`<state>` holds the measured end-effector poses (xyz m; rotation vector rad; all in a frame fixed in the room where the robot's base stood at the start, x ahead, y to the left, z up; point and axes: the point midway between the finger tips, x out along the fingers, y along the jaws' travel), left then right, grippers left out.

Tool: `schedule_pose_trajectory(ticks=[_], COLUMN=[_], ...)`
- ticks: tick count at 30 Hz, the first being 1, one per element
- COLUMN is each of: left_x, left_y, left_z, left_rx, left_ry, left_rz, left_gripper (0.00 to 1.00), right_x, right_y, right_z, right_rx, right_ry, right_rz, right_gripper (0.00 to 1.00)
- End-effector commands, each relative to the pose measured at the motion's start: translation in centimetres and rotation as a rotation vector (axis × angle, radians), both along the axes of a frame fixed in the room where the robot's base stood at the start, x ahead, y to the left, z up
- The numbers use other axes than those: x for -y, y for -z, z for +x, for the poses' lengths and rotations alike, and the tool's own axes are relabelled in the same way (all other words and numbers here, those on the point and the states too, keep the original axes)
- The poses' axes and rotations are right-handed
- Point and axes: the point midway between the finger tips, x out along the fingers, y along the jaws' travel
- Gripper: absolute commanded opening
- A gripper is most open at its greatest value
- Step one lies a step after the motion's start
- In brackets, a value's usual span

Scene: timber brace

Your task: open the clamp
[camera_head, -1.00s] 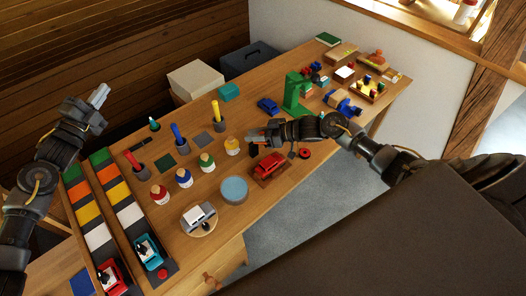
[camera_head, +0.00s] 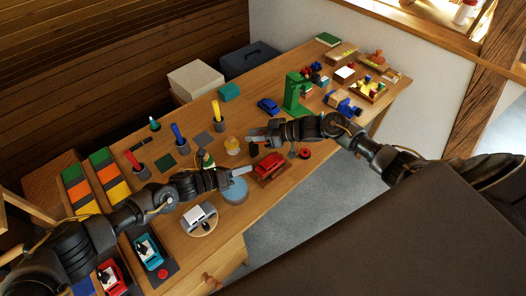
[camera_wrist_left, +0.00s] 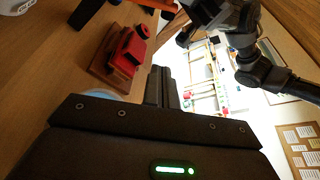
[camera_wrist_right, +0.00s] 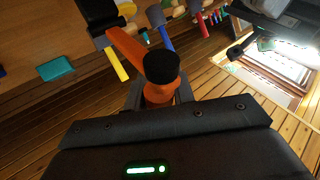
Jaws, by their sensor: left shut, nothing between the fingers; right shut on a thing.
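My right gripper (camera_head: 264,137) is shut on an orange and black tool, which seems to be the clamp (camera_wrist_right: 131,50). In the right wrist view its orange bar runs up to a black end, and a round black cap sits close to my fingers (camera_wrist_right: 160,100). In the head view the tool is mostly hidden by the gripper. My left gripper (camera_head: 243,171) is shut and empty, below and left of the right one, over the blue disc. Its closed fingers show in the left wrist view (camera_wrist_left: 161,88), with part of the black and orange tool (camera_wrist_left: 86,12) at the top.
A red block-like thing on a wooden base (camera_head: 269,166) lies close to both grippers. The blue disc (camera_head: 235,194) is under my left gripper. Several coloured pegs and cups stand left. A green stand (camera_head: 294,92) and a blue device (camera_head: 346,103) are beyond my right arm.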

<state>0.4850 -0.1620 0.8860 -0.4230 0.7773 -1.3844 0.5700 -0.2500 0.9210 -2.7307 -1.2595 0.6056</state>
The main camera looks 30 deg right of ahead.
Motion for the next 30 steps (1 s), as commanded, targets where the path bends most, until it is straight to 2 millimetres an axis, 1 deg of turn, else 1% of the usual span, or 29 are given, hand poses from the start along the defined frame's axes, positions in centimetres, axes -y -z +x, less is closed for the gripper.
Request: schedule_pose_trajectory(ticks=[5,9,12,18,20,21,24,30], left_x=[2.2,5.0,6.8,9.3,9.6,9.3,9.1,8.8], left_y=[0.5,1.2,1.6,2.3,2.2,1.5,0.6,-0.4], left_z=[-0.1,-0.2,-0.1,0.0,0.2,0.9,1.6,2.5], left_rx=[-0.001,-0.002,-0.002,-0.002,0.0,0.002,-0.001,-0.003], left_ry=[0.001,0.001,0.0,-0.002,-0.003,-0.003,-0.002,-0.002], left_rz=[-0.001,-0.001,-0.001,0.0,-0.001,-0.001,0.0,-0.001], left_gripper=[0.0,0.0,0.0,0.0,0.0,0.0,0.0,0.0], right_x=[0.2,0.2,0.2,0.2,0.2,0.2,0.2,0.2], right_y=[0.1,0.1,0.1,0.0,0.0,0.0,0.0,0.0], right_z=[0.2,0.2,0.2,0.2,0.2,0.3,0.3,0.3], right_rx=[0.002,0.003,0.003,0.004,0.004,0.004,0.004,0.005], right_ry=[0.008,0.008,0.008,0.008,0.008,0.009,0.009,0.009], right_rz=[-0.005,-0.004,-0.004,-0.003,-0.003,-0.004,-0.004,-0.004], right_gripper=[0.0,0.0,0.0,0.0,0.0,0.0,0.0,0.0])
